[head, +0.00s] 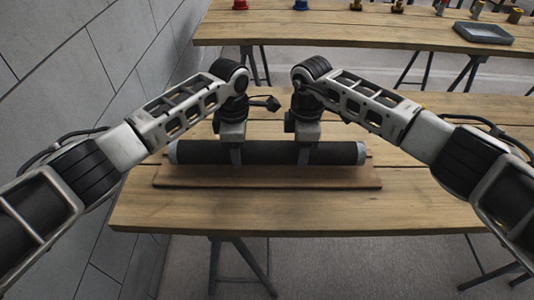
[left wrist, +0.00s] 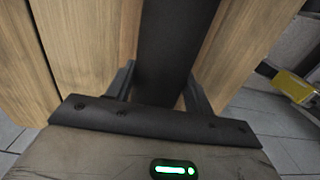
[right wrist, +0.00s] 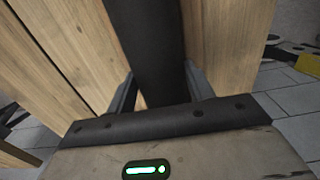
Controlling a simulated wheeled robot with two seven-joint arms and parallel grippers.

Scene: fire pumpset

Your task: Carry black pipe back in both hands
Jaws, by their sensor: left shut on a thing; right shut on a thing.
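The black pipe (head: 268,153) lies level, left to right, over a brown board on the near wooden table in the head view. Its ends are pale grey-blue. My left gripper (head: 237,160) is shut on the pipe left of its middle, pointing down. My right gripper (head: 303,158) is shut on it right of its middle. The pipe runs between the fingers in the left wrist view (left wrist: 168,60) and in the right wrist view (right wrist: 150,50). I cannot tell whether the pipe touches the board.
The brown board (head: 270,183) lies on the near table (head: 200,213), which has free room around it. A far table (head: 350,35) holds a grey tray (head: 483,33), a red part (head: 240,4), a blue part (head: 300,4) and several brass fittings. A grey wall (head: 60,70) stands close on the left.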

